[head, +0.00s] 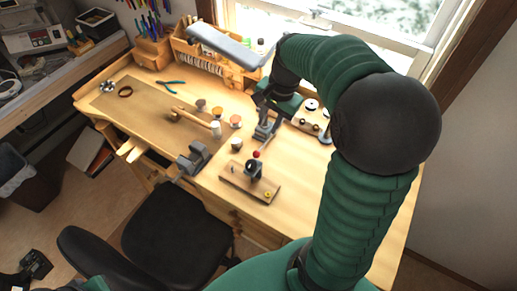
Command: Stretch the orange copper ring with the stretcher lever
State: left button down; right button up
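A small wooden base (235,178) on the bench's front part carries a dark upright fixture (253,168) and a lever with a red knob (256,154). This looks like the stretcher. A small yellow piece (268,194) sits on the base's right end. I cannot make out the orange copper ring for sure. My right gripper (266,103) hangs over the back middle of the bench, behind the stretcher and apart from it. Its fingers are dark and small, so its opening is unclear. A black shape at the lower left seems to be my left gripper (36,265), away from the bench.
A grey metal tool (267,128) stands just below my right gripper. A mallet (192,118), pliers (171,86), several small round pieces and a vise (194,158) are on the bench. A holed board (311,118) lies right. A black chair (178,232) stands in front.

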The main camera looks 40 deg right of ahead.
send_over(260, 149)
jog(key=s+d, duration=0.1)
jog(key=s, duration=0.1)
notch_tip(260, 149, down, 8)
jog(key=r, duration=0.1)
jog(key=f, duration=0.2)
jog(key=w+f, duration=0.1)
jog(key=f, duration=0.1)
jog(key=a+f, duration=0.1)
jog(key=f, duration=0.1)
jog(key=shift+w+a+f, duration=0.1)
jog(key=shift+w+f, duration=0.25)
jog(key=shift+f, duration=0.05)
jog(key=shift+d+f, duration=0.1)
jog(key=shift+d, duration=0.25)
jog(key=shift+c, duration=1.3)
grip_shut()
jog(key=shift+f, duration=0.1)
